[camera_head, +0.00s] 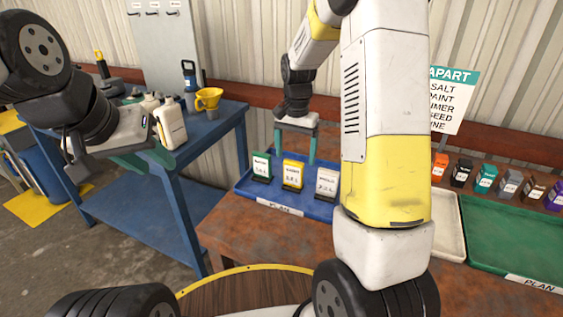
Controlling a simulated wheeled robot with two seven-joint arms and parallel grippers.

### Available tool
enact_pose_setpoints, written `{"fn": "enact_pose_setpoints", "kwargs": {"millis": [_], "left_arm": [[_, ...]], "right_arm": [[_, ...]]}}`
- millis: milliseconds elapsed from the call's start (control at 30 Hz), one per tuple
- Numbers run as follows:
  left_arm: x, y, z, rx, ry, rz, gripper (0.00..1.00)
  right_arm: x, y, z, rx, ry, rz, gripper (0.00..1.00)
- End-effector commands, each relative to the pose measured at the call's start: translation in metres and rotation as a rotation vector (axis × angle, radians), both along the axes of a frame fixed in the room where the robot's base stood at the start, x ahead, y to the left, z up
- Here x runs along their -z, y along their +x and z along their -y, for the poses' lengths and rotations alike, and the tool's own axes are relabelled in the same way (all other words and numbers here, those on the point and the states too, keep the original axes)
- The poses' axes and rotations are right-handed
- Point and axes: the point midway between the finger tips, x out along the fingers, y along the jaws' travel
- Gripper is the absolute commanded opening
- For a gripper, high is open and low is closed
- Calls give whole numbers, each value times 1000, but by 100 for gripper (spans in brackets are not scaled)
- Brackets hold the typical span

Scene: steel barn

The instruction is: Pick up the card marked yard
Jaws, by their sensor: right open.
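Three small cards stand upright in a row in a blue tray (245,189): a green-edged card (261,166), a yellow-edged card (293,174) and a whitish card (326,183). Their print is too small to read, so I cannot tell which is marked yard. My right gripper (296,158) points down above the tray with its teal fingers apart. They are above and around the yellow-edged card's place, with nothing between them. My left gripper (147,161) is at the left, in front of the blue table; its finger gap is unclear.
Right of my arm are a pale tray (449,225), a green tray (515,236), several small coloured boxes and a sign (446,98). My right arm hides the middle of the bench.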

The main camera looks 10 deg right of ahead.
Motion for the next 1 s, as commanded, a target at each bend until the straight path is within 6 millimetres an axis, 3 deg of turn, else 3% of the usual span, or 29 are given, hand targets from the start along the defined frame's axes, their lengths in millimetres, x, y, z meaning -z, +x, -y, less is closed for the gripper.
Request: {"fn": "enact_pose_setpoints", "kwargs": {"millis": [500,767,833,1000], "left_arm": [[0,0,0,0,0,0,36],[0,0,0,0,0,0,36],[0,0,0,0,0,0,36],[0,0,0,0,0,0,36]], "right_arm": [[66,4,-4,0,1,0,84],[69,5,-4,0,1,2,84],[69,5,-4,-1,1,2,76],[69,5,-4,-1,1,2,42]]}}
